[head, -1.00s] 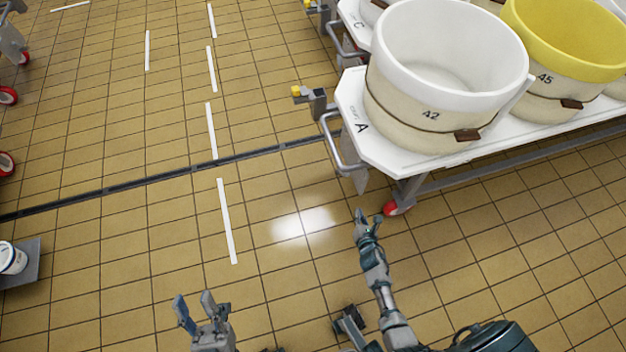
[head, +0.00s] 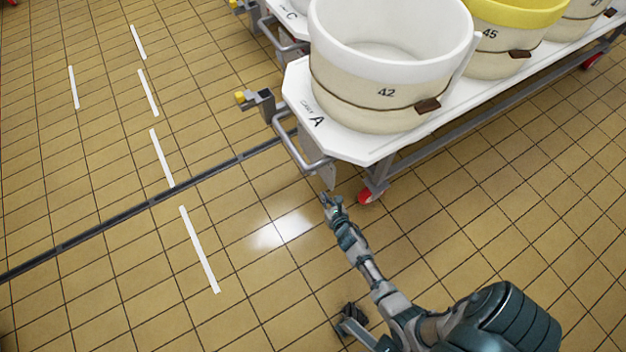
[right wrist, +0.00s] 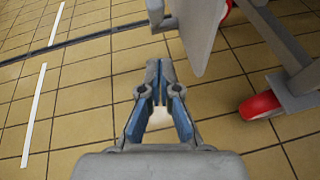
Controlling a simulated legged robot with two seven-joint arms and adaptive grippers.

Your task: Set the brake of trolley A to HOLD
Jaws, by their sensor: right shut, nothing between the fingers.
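Trolley A (head: 318,122) has a white deck marked "A" and carries the white-rimmed vat 42 (head: 385,92). At its near end are a grey bar handle (head: 310,160) and a hanging grey plate (head: 328,177); the plate shows large in the right wrist view (right wrist: 201,35). A grey bracket with a yellow knob (head: 240,97) sticks out left of the deck. I cannot read a brake marking. My right gripper (head: 327,199) is shut and empty, just below the plate; its fingertips also show in the right wrist view (right wrist: 160,66). My left gripper is out of view.
A red-wheeled caster (head: 369,195) stands right of my right gripper, also in the right wrist view (right wrist: 260,105). Trolley C (head: 289,14) stands behind, with another yellow knob. A dark floor drain (head: 150,202) crosses the tiles. The floor at left is clear.

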